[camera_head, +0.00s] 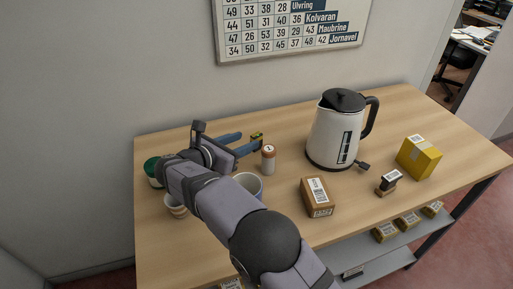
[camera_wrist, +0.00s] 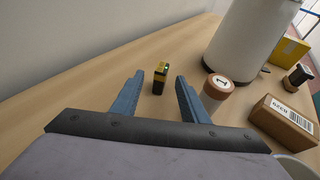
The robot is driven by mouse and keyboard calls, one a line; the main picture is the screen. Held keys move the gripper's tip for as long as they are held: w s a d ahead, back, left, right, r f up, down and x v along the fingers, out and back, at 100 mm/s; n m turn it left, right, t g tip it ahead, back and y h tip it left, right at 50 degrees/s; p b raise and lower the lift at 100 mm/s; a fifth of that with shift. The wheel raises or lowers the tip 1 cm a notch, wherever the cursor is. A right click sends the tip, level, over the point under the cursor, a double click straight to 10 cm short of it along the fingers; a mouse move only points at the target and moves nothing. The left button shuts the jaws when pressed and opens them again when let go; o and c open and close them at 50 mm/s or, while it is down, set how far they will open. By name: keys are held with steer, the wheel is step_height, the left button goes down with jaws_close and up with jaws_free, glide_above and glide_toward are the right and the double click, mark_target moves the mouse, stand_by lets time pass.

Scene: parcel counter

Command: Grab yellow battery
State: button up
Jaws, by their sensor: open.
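The battery (camera_wrist: 160,78) stands on the wooden counter, small and mostly dark with a yellow top. In the head view the battery (camera_head: 257,138) shows just beyond my gripper's fingertips. My gripper (camera_head: 239,142) has blue fingers and is open and empty. In the wrist view my gripper (camera_wrist: 158,78) has its two fingers spread, with the battery between and slightly ahead of the tips.
A white bottle with an orange-brown cap (camera_head: 268,158) stands close beside the right finger. A white kettle (camera_head: 325,138), small brown box (camera_head: 317,197), stamp (camera_head: 388,182) and yellow box (camera_head: 419,158) stand to the right. Cups (camera_head: 249,183) sit near my arm. A wall lies behind.

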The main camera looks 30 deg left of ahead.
mark_target(253, 139)
steer(key=shift+s+a+f, duration=0.1)
steer(key=shift+s+f, duration=0.1)
steer(key=shift+s, duration=0.05)
steer(key=shift+d+p+x, duration=0.15)
steer(key=shift+p+x, duration=0.35)
steer(key=shift+x, duration=1.05)
steer(key=shift+d+p+x, duration=0.1)
steer(key=shift+p+x, duration=0.4)
steer(key=shift+x, duration=1)
steer(key=shift+w+f, duration=0.15)
steer(key=shift+w, duration=0.45)
steer(key=shift+c, duration=0.5)
jaws_close()
